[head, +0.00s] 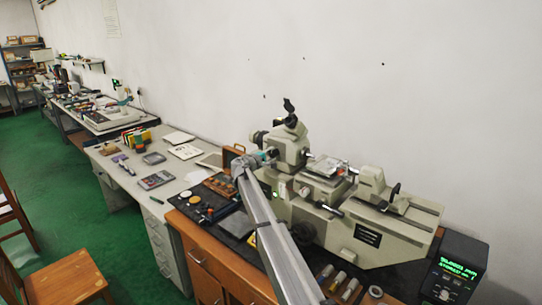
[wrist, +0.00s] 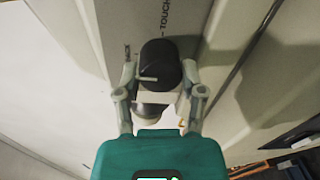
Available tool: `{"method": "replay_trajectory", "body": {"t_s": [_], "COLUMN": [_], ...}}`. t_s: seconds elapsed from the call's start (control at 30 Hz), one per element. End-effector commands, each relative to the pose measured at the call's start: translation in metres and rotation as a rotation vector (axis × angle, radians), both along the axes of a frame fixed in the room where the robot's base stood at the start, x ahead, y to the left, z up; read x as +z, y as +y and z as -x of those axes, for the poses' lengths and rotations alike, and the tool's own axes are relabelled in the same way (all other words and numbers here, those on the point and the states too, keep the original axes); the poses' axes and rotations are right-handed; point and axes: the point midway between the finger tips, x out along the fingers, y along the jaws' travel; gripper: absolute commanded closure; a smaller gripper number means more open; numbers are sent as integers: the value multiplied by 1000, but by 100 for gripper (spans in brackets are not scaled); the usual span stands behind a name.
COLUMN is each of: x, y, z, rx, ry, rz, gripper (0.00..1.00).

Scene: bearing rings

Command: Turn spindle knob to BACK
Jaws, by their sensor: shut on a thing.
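The spindle knob (wrist: 160,62) is a black cylinder on a pale grey machine panel in the wrist view. A short white line on it lies crosswise, toward the left of the picture. The panel label "TOUCH" (wrist: 166,14) reads beyond the knob; another label (wrist: 127,52) at its left is partly hidden. My gripper (wrist: 159,76) has a finger on each side of the knob and is shut on it. In the head view, my gripper (head: 266,156) is at the left end of the grey measuring machine (head: 345,222), and the knob is hidden there.
The machine stands on a dark-topped wooden bench. A tray of small parts (head: 219,184) lies left of my arm. A display box with green text (head: 455,268) stands at the right. A white desk (head: 118,172) with boxes is farther left. A wooden chair (head: 68,275) stands at lower left.

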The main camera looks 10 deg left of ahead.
Motion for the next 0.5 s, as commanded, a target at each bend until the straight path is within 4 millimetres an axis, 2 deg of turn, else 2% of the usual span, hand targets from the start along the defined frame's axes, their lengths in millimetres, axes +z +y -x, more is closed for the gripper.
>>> {"method": "replay_trajectory", "body": {"t_s": [0.5], "x": [1], "y": [1], "z": [-2], "rx": [3], "ry": [20], "rz": [36], "gripper": [96]}}
